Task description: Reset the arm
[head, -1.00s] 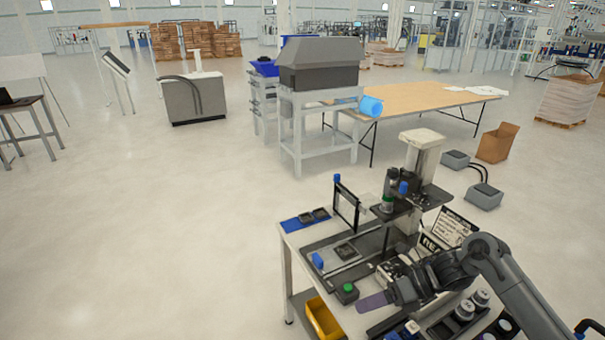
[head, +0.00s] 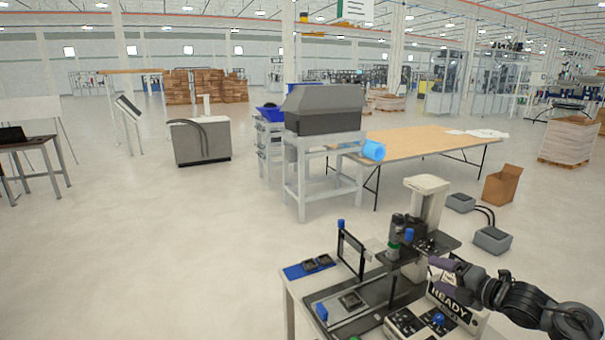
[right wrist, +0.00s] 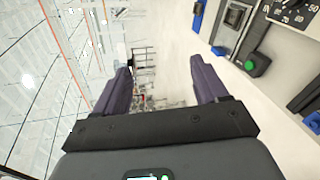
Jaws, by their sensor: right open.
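My right arm comes in from the lower right of the head view. Its gripper (head: 437,270), with purple fingers, is at the right side of the workbench, by the dark stand and the sign reading "READY". In the right wrist view the two purple fingers of the gripper (right wrist: 160,66) stand wide apart with nothing between them. Beyond them are the floor and the hall. My left arm and gripper are not in view.
The workbench (head: 292,310) carries a microscope-like stand (head: 427,200), a black frame (head: 350,250) and a blue mat (head: 294,271). The right wrist view shows a green button (right wrist: 249,65) at right. Open floor (head: 150,270) lies left of the bench.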

